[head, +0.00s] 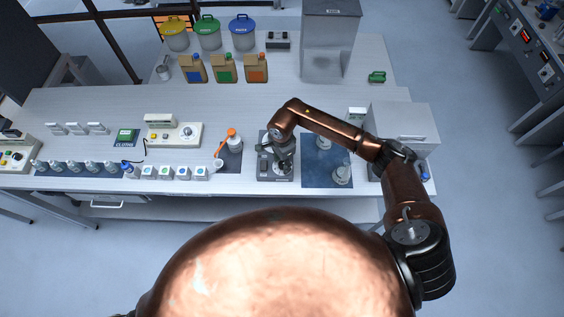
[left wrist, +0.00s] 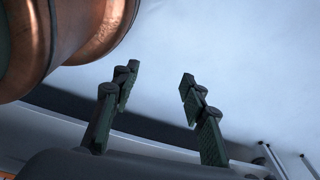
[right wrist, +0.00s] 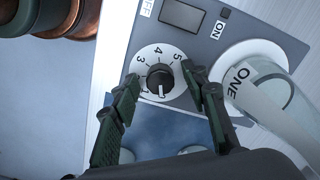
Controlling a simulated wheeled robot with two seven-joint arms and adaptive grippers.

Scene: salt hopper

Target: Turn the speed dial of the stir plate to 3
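The stir plate (head: 265,176) stands near the table's front edge in the head view, partly hidden by my right gripper (head: 283,163). The right wrist view shows its grey front panel (right wrist: 213,45) and the speed dial (right wrist: 160,79), a dark knob on a white disc. The numbers 3, 4 and 5 are readable; the knob's white mark points toward the bottom of the picture, away from 3. My right gripper (right wrist: 161,80) is open, its fingertips on either side of the knob with gaps visible. My left gripper (left wrist: 160,73) is open and empty.
A glass vessel labelled ONE (right wrist: 262,90) stands on the plate's white top. A blue mat (head: 313,175) with glassware lies to the right. A grey box (head: 404,120) stands right of the arm.

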